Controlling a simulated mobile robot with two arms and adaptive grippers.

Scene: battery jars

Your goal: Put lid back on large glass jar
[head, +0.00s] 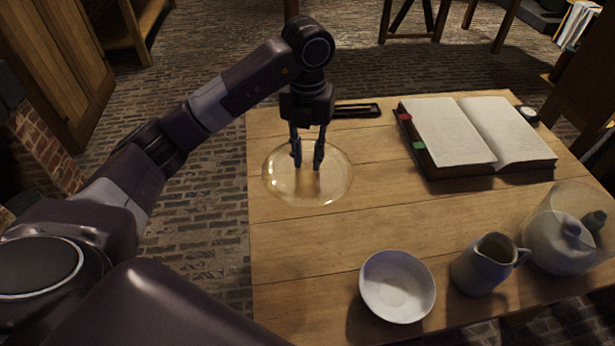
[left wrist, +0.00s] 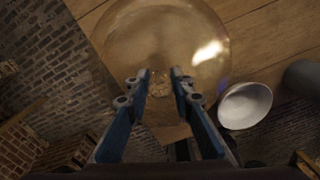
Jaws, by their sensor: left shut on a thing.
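The clear round glass lid (head: 335,190) is at the left part of the table in the head view. It also fills the upper middle of the left wrist view (left wrist: 120,45). My left gripper (head: 307,168) points down at the lid's middle, shut on its knob; the knob is hard to make out through the glass. In the left wrist view the fingertips (left wrist: 160,72) meet the lid's centre. How high the lid is above the table is unclear. A large clear glass vessel (head: 580,193), seemingly the jar, is at the right edge, overlapping a white pot. My right gripper is out of view.
The wooden table (head: 300,250) carries an open book (head: 480,130) at the back, a dark narrow case (head: 357,110), a white bowl (head: 397,286), a grey pitcher (head: 487,264) and the lidded white pot (head: 555,245). The table's centre is clear.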

